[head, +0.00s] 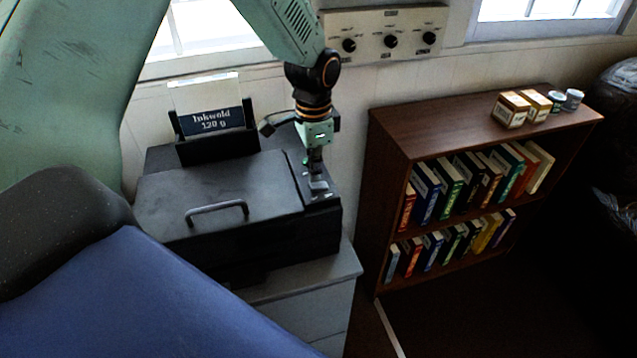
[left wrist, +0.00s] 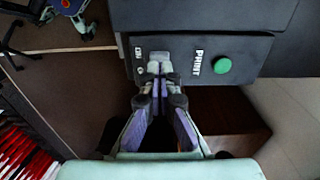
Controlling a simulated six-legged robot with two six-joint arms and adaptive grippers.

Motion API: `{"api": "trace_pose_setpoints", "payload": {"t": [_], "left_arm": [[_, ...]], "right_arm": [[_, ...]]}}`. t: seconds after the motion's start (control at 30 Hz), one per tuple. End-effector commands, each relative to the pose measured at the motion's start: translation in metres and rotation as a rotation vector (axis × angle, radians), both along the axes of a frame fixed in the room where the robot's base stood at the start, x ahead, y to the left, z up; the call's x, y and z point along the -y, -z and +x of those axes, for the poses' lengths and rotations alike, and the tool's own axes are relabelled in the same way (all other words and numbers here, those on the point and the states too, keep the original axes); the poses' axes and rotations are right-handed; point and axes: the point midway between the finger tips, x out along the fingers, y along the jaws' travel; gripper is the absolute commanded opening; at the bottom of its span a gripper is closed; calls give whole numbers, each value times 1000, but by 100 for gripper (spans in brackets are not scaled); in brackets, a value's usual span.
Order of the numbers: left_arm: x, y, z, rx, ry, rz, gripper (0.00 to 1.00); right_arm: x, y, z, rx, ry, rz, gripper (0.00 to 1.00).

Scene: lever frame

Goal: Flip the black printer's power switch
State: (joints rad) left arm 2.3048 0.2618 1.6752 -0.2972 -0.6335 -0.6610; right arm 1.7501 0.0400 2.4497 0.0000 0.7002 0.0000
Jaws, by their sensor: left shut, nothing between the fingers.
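The black printer (head: 225,205) stands on a grey cabinet, with a handled lid and a narrow control strip along its right side. My left gripper (head: 317,182) points down over that strip, its fingers shut and empty. In the left wrist view, the printer's front panel (left wrist: 190,44) shows small white marks at left, the word PRINT and a green round button (left wrist: 222,65). The left fingertips (left wrist: 155,70) are together at the panel, left of PRINT and beside the white marks.
A paper holder labelled Inkwold 120 g (head: 212,122) rises at the printer's back. A wall panel with several black knobs (head: 385,35) hangs behind my arm. A brown bookshelf (head: 390,150) stands to the right. The grey cabinet (head: 310,295) supports the printer.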

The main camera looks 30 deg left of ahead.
Motion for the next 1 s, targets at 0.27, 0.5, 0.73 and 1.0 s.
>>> {"api": "trace_pose_setpoints", "payload": {"t": [0.27, 0.5, 0.73, 1.0], "left_arm": [[0, 0, 0, 0, 0, 0, 0], [0, 3, 0, 0, 0, 0, 0], [0, 6, 0, 0, 0, 0, 0], [0, 9, 0, 0, 0, 0, 0]], "right_arm": [[0, 0, 0, -1, 0, 0, 0], [0, 1, 0, -1, 0, 0, 0], [0, 2, 0, -1, 0, 0, 0], [0, 4, 0, -1, 0, 0, 0]]}}
